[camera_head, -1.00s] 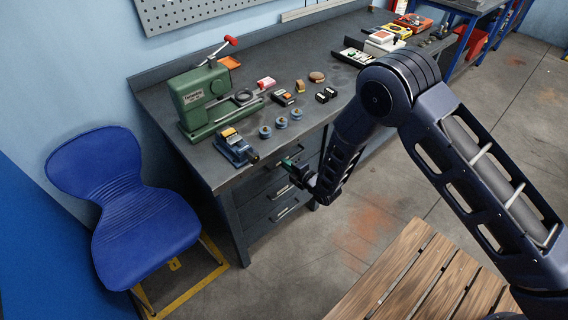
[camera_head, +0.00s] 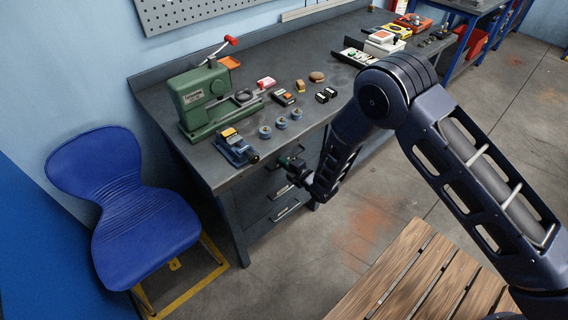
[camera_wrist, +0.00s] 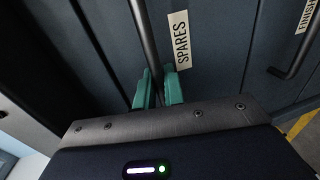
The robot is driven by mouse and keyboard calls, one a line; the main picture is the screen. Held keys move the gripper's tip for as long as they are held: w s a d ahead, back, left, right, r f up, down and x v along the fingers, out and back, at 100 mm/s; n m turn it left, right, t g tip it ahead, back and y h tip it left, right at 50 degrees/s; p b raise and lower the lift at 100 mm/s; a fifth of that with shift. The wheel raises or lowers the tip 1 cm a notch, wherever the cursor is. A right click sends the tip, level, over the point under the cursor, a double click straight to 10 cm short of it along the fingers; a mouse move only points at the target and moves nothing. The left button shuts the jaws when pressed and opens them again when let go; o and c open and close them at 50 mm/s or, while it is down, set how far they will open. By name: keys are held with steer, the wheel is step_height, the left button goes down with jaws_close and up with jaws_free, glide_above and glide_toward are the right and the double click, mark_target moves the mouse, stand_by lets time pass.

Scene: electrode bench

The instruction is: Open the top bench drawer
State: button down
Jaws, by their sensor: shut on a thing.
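The top bench drawer is a dark grey front, seen in the wrist view (camera_wrist: 200,75) with a "SPARES" label. Its dark bar handle (camera_wrist: 144,35) runs down the picture between my fingers. My gripper (camera_wrist: 157,90) has teal fingers, shut on this handle. In the head view my gripper (camera_head: 292,163) is at the bench's front, just under the bench top; it hides much of the top drawer and its handle. I cannot tell whether the drawer stands slightly out.
A lower drawer's handle (camera_wrist: 297,50) is beside a partly cut-off label. The bench top (camera_head: 232,172) holds a green press (camera_head: 205,98), blue rings and small boxes. A blue chair (camera_head: 135,205) stands at left; a slatted wooden surface (camera_head: 425,280) is at front right.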

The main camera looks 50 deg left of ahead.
steer(key=f+v, duration=0.2)
steer(key=v, duration=0.7)
steer(key=f+v, duration=0.1)
steer(key=v, duration=0.8)
steer(key=shift+d+f, duration=0.4)
steer(key=shift+d, duration=0.2)
steer(key=c, duration=1.9)
jaws_free()
